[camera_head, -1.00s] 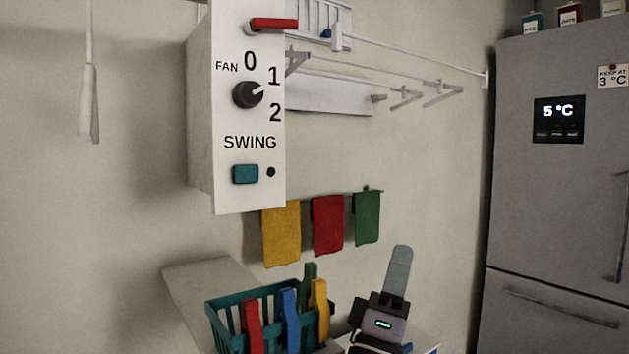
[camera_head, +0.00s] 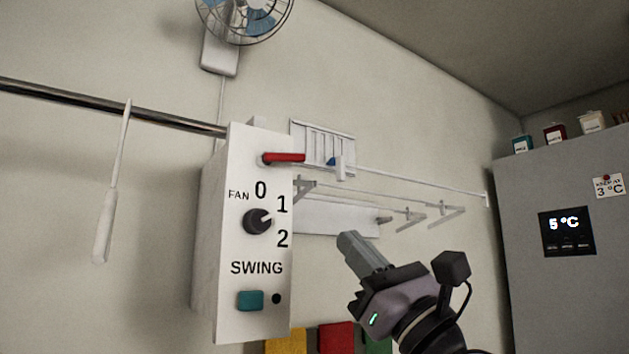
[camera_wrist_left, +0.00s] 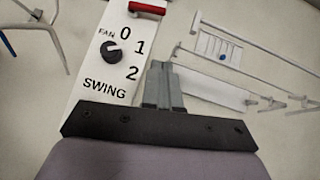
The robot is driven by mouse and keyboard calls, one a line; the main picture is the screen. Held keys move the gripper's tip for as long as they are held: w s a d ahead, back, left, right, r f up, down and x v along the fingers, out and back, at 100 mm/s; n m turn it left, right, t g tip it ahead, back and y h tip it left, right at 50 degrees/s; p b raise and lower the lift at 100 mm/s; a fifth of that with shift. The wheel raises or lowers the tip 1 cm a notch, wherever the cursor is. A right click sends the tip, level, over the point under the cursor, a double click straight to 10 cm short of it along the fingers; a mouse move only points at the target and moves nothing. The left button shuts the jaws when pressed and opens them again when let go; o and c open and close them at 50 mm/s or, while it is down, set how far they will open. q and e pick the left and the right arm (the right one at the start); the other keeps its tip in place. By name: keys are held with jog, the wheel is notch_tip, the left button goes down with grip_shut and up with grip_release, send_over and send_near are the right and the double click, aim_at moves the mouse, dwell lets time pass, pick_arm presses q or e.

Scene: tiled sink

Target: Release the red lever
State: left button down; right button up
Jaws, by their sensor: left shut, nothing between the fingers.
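The red lever (camera_head: 284,158) sticks out to the right near the top of the white control box (camera_head: 245,325). It also shows at the top of the left wrist view (camera_wrist_left: 148,8). My left gripper (camera_head: 349,240) is shut and empty, to the right of the box and below the lever, apart from both in the head view. In the left wrist view its closed fingers (camera_wrist_left: 160,68) point up toward the box's right side. The box carries a dark fan knob (camera_head: 257,221) and a teal swing button (camera_head: 250,300). My right gripper is not in view.
A wall fan (camera_head: 245,12) hangs above, and a metal rail (camera_head: 150,117) runs left of the box with a white utensil (camera_head: 108,210) on it. A wall drying rack (camera_head: 400,186) is behind the gripper. A grey fridge (camera_head: 560,300) stands at right.

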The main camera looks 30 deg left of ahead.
aim_at(282, 159)
pick_arm(q)
jog(key=a+r+p, duration=0.3)
jog(key=a+r, duration=0.4)
jog(key=r, duration=0.4)
jog(key=shift+w+a, duration=0.15)
jog(key=shift+w, duration=0.3)
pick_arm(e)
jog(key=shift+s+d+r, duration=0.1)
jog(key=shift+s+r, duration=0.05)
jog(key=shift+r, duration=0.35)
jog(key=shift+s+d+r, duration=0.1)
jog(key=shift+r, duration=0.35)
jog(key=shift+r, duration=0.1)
